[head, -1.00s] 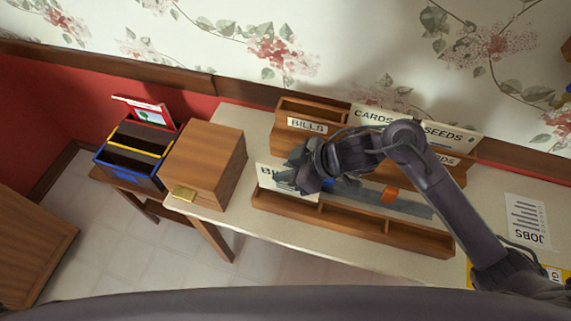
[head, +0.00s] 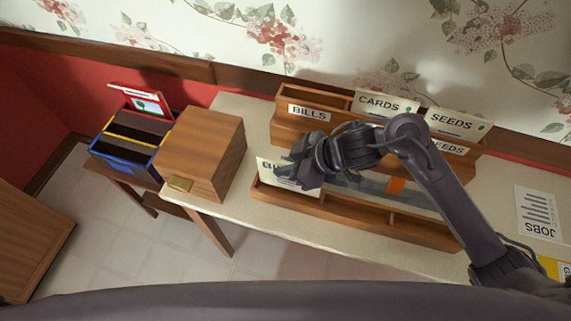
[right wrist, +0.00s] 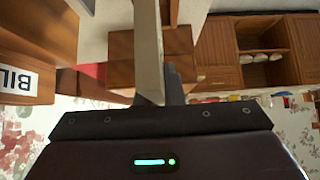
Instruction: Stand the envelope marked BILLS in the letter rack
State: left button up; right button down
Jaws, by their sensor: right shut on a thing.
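The BILLS envelope (head: 271,167) is white, with its lettering partly covered by my right gripper (head: 290,174). The gripper is shut on it. The envelope is upright, at the left end of the low wooden trough (head: 352,225); I cannot tell whether its lower edge is inside or clear of it. In the right wrist view the envelope (right wrist: 148,50) shows edge-on as a pale slab. The wooden letter rack (head: 290,134) stands behind, with a BILLS label (head: 309,112) on its left section, which looks empty. CARDS (head: 386,103) and SEEDS (head: 457,123) envelopes stand in the other sections.
A wooden box (head: 205,150) with a brass plate stands left of the trough. A blue-edged file holder (head: 125,160) is farther left. A JOBS sheet (head: 537,213) lies at the right. My right arm covers part of the rack and trough.

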jog(key=shift+f, duration=0.15)
jog(key=shift+f+b, duration=0.3)
jog(key=shift+f, duration=0.1)
jog(key=shift+f+b, duration=0.7)
jog(key=shift+f, duration=0.65)
jog(key=c, duration=1.5)
grip_release()
jog(key=shift+r, duration=0.1)
jog(key=v, duration=0.7)
jog(key=shift+s+d+r, duration=0.1)
jog(key=shift+d+r, duration=0.15)
jog(key=shift+d, duration=0.05)
